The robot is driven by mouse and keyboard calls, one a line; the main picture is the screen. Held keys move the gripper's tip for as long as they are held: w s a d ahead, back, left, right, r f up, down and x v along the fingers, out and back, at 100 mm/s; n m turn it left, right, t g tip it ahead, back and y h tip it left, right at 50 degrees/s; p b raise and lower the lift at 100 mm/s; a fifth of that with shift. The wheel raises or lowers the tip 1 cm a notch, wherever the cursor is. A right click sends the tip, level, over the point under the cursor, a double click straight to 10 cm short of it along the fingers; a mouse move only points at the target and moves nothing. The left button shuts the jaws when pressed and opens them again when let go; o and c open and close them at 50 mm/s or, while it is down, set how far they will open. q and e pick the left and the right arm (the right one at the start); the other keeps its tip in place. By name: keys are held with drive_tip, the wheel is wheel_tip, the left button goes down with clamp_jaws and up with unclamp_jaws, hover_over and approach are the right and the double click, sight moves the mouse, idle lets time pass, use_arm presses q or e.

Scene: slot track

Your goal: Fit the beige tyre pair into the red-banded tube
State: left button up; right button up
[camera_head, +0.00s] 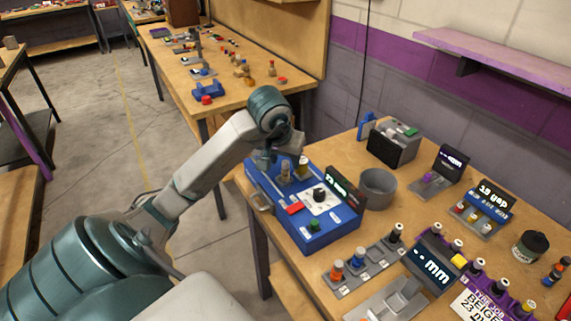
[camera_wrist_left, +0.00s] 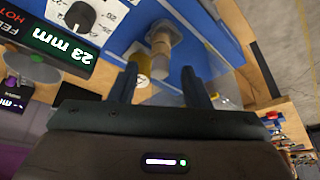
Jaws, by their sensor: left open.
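My left gripper (camera_head: 281,158) is over the far left end of the blue machine, pointing down. In the left wrist view its fingers (camera_wrist_left: 158,80) are apart with nothing clamped between them. A grey-beige stepped cylinder (camera_head: 285,173) stands on the machine just below the gripper; it also shows beyond the fingertips (camera_wrist_left: 161,40). A pale piece with yellow (camera_head: 303,168) is beside it, partly behind a finger in the wrist view (camera_wrist_left: 142,66). I cannot tell which is the beige tyre pair. An orange-red banded piece (camera_head: 337,270) stands in a grey rack at the front. My right gripper is not seen.
The blue machine (camera_head: 318,240) has a dial, red and green buttons and a 23 mm display (camera_head: 345,188). A grey bowl (camera_head: 378,189) stands to its right. Displays, small stands and a job card (camera_head: 483,305) crowd the table's right side. Free floor lies left.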

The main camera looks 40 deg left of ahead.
use_arm(q)
clamp_jaws()
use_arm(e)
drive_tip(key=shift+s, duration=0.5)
use_arm(q)
drive_tip(key=shift+r, duration=0.15)
